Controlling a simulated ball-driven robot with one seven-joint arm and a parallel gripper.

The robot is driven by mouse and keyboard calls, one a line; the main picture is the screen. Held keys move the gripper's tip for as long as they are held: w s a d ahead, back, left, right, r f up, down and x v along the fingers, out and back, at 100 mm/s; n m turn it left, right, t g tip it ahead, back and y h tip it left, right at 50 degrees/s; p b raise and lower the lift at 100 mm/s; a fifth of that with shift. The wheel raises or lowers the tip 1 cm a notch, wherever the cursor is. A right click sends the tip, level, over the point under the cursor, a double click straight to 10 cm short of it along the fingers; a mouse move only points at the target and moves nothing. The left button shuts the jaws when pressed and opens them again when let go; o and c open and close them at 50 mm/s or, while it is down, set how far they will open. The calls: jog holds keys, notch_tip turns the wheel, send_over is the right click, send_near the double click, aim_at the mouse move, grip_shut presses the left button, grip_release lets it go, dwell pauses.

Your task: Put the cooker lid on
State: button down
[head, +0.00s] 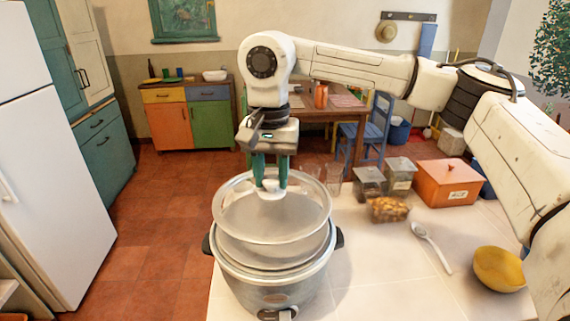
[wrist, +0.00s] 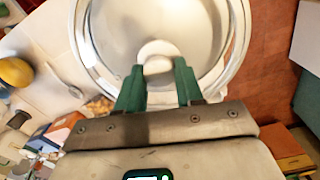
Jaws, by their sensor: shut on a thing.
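The cooker (head: 272,284) is a round metal pot with dark side handles on the near left part of the pale counter. The glass lid (head: 240,222) has a light rim and a white knob. My gripper (head: 270,184) points down and its green fingers are shut on the lid's knob. The lid is over the cooker, and its rim appears higher than the cooker's rim at the back. In the wrist view the knob (wrist: 158,60) sits between the fingertips and the lid's rim (wrist: 88,50) overlaps the cooker. Whether the lid touches the cooker is unclear.
Right of the cooker on the counter are clear containers (head: 400,172), a container of brown food (head: 388,209), an orange box (head: 447,183), a spoon (head: 432,245) and a yellow bowl (head: 499,268). The counter between cooker and spoon is clear. A white fridge (head: 50,160) stands at left.

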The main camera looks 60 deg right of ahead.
aim_at(272, 195)
jog(key=shift+d+f+b, duration=0.1)
jog(key=shift+f+b, duration=0.25)
jog(key=shift+f, duration=0.4)
jog(key=shift+f+b, duration=0.5)
jog(key=shift+f, duration=0.95)
jog(key=shift+f+b, duration=0.3)
jog(key=shift+b, duration=0.05)
jog(key=shift+b, duration=0.45)
jog(key=shift+f+b, duration=0.4)
dwell(1.0)
jog(key=c, duration=0.6)
grip_release()
jog(key=shift+c, duration=0.2)
